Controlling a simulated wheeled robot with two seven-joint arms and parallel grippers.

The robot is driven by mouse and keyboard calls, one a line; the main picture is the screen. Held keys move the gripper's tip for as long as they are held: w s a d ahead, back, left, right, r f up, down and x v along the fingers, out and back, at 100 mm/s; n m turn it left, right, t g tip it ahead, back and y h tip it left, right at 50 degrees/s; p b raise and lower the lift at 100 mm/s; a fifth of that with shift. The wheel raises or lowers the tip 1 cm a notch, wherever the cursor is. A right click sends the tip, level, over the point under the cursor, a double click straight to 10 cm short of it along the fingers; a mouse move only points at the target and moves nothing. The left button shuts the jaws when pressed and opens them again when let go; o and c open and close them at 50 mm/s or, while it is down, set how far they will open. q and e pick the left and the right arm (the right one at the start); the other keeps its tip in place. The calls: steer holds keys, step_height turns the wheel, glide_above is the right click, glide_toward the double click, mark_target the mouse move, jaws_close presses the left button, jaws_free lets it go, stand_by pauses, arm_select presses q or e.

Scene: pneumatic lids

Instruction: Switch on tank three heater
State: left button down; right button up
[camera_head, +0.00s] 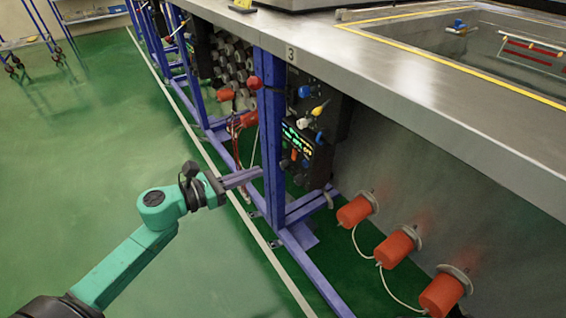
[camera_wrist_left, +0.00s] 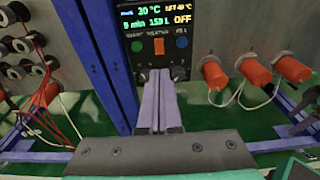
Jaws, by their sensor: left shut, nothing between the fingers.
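The tank three control panel is a black box under the steel top marked with the label "3" (camera_head: 291,55). In the left wrist view its display (camera_wrist_left: 155,15) reads 20 °C, a set value that looks like 40 °C, 0 min, about 159 L and OFF. Below the display, an orange button (camera_wrist_left: 159,46) sits under a label that looks like "HEATING", between a green button (camera_wrist_left: 136,46) and a blue button (camera_wrist_left: 181,43). My left gripper (camera_head: 256,173) is shut and empty, its fingers pointing toward the panel from below the buttons, apparently apart from it.
A blue upright post (camera_head: 271,130) stands beside the panel, close to the gripper. Several orange plugs (camera_head: 396,247) with white cables stick out of the tank wall at right. Red wires (camera_wrist_left: 51,98) hang at left. The green floor (camera_head: 90,160) is open at left.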

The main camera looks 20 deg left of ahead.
mark_target(293, 159)
arm_select(q)
steer(key=x, duration=0.8)
steer(key=shift+w+d, duration=0.15)
steer(key=shift+w, duration=0.1)
steer(key=shift+w+d+f, duration=0.1)
steer(key=shift+w+d, duration=0.2)
steer(key=shift+w, duration=0.05)
arm_select(e)
steer(key=shift+s+f, duration=0.1)
steer(key=shift+f, duration=0.35)
